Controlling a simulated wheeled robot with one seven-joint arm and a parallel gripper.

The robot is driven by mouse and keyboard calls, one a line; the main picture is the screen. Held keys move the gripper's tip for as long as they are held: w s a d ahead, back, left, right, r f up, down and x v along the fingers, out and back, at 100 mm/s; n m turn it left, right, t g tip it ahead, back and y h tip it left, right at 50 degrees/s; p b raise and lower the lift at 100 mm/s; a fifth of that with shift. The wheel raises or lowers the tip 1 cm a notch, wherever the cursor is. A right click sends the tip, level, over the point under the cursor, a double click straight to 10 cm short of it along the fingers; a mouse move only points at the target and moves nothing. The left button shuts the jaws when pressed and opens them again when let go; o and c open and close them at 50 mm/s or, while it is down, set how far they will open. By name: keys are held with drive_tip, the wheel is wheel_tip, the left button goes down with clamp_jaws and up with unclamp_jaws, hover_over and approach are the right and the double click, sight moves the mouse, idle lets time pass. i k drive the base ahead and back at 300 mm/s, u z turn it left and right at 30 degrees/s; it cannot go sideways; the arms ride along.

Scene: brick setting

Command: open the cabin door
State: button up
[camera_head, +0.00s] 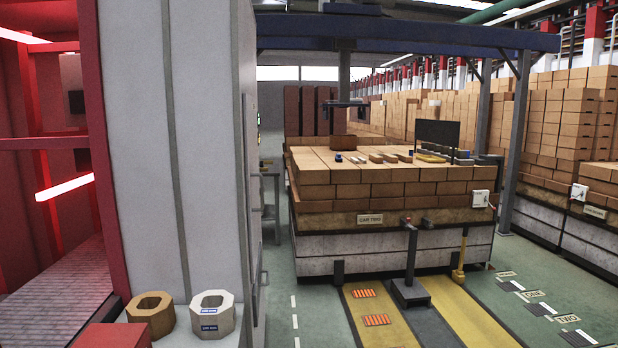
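A tall pale grey cabin-like structure (205,130) stands close by at left centre, with dark vertical seams. Its right edge (250,170) is seen nearly edge-on, and I cannot tell whether this is the cabin door or whether any door is open or shut. My gripper is not in view.
A brown octagonal ring block (132,318) and a pale labelled one (225,322) sit low in front of the grey wall. A brick-loaded car (320,240) with a "CAR TWO" sign stands at centre. Green floor (310,320) with white dashes lies clear between them.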

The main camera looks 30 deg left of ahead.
sight(254, 209)
drive_tip(key=u, duration=0.3)
drive_tip(key=i, duration=0.65)
drive_tip(key=u, duration=0.95)
drive_tip(key=i, duration=0.35)
drive_tip(key=u, duration=0.4)
